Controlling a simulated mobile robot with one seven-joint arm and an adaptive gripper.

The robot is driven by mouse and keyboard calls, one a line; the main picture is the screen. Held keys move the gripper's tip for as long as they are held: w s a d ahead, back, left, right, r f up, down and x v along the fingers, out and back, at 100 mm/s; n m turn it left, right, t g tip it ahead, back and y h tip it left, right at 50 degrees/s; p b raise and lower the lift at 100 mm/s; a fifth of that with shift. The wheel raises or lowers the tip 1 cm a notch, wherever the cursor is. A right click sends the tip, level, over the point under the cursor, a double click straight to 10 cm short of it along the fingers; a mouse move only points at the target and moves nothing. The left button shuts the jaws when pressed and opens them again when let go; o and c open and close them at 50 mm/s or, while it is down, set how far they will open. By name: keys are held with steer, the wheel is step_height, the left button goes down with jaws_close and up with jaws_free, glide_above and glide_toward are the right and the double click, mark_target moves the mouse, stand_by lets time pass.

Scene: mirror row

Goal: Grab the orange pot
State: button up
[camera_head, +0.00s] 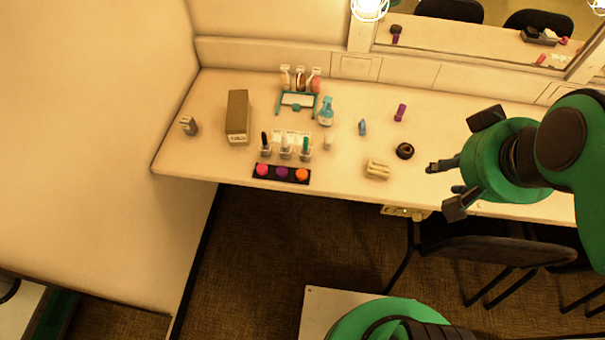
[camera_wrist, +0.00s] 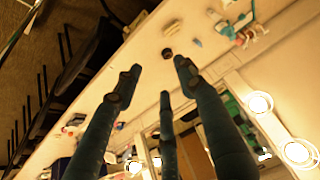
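The orange pot (camera_head: 302,174) is a small round pot at the right end of a black tray (camera_head: 271,180) on the counter's front edge. A purple pot (camera_head: 281,172) and a pink pot (camera_head: 262,169) sit beside it in the same tray. My gripper (camera_head: 443,186) is over the counter's right part, well to the right of the orange pot and apart from it. In the wrist view my gripper (camera_wrist: 158,78) has its fingers spread, with nothing between them. I cannot make out the orange pot in the wrist view.
Bottles with dark and green tops (camera_head: 285,147) stand just behind the tray. A cream block (camera_head: 377,169) and a black ring-shaped item (camera_head: 404,151) lie between the tray and my gripper. A tall brown box (camera_head: 237,117) stands left. A chair (camera_head: 500,249) is below the counter.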

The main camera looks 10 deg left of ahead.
steer(key=o, duration=0.3)
steer(key=shift+w, duration=0.1)
steer(key=w+a+f+n+g+p, duration=0.1)
steer(key=w+a+f+g+p, duration=0.1)
steer(key=w+a+f, duration=0.4)
steer(key=w+a+f+n+g+p, duration=0.1)
steer(key=w+a+n+p, duration=0.1)
steer(key=w+a, duration=0.75)
steer(key=w+a+f+g+p, duration=0.1)
steer(key=a+f, duration=0.3)
steer(key=f, duration=0.2)
steer(key=w+a+f+n+p, duration=0.1)
steer(key=w+a+f, duration=0.1)
steer(key=a+f, duration=0.3)
steer(key=w+a+f+n+g+p, duration=0.1)
steer(key=w+a+f, duration=0.1)
steer(key=a+f, duration=0.3)
steer(key=shift+w+a+f+g+p, duration=0.1)
steer(key=shift+w+f+g+p, duration=0.1)
steer(key=shift+f, duration=0.4)
steer(key=shift+w+a+f+g+p, duration=0.1)
steer(key=shift+f+p, duration=0.05)
steer(key=shift+f, duration=0.45)
